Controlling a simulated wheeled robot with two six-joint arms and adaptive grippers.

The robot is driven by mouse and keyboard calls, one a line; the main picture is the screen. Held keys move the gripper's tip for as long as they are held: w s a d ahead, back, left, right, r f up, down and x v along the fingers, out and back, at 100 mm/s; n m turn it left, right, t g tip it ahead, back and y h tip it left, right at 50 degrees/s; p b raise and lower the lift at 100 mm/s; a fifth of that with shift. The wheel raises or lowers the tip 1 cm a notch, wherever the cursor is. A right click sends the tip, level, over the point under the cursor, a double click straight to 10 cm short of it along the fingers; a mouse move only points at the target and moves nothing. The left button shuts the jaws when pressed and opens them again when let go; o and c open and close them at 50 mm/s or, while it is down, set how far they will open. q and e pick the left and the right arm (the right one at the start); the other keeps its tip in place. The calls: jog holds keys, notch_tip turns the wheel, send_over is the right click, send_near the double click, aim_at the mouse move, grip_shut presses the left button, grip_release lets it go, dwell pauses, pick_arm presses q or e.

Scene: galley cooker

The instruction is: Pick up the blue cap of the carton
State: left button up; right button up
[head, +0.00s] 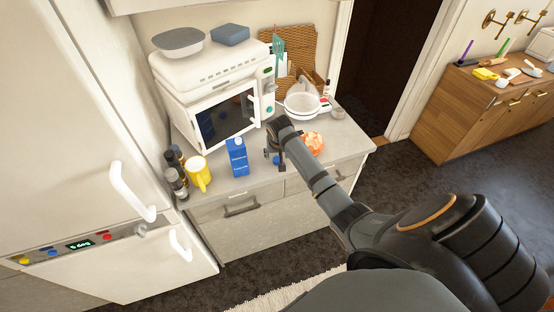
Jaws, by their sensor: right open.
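A blue carton (237,160) with white markings stands upright on the grey counter, in front of the white microwave. A small blue round thing, which looks like the cap (277,160), is on the counter to the right of the carton, partly hidden by my gripper. My right gripper (270,155) points down over the counter, right at the blue cap and to the right of the carton. It is open, and I see nothing held in it. Whether its fingers touch the cap is too small to tell. My left gripper is not in view.
A yellow mug (198,173) and dark bottles (177,172) stand left of the carton. An orange bowl-like thing (313,142) is right of my gripper. The microwave (222,112) and a kitchen scale with a clear bowl (302,100) stand behind. The counter's front edge is close.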

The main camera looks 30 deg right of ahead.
aim_at(277, 159)
jog(key=x, duration=0.4)
jog(key=shift+s, duration=0.15)
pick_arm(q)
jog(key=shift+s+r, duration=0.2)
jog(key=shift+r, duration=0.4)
pick_arm(e)
jog(key=c, duration=0.8)
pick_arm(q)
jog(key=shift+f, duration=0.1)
pick_arm(e)
jog(key=shift+r, duration=0.15)
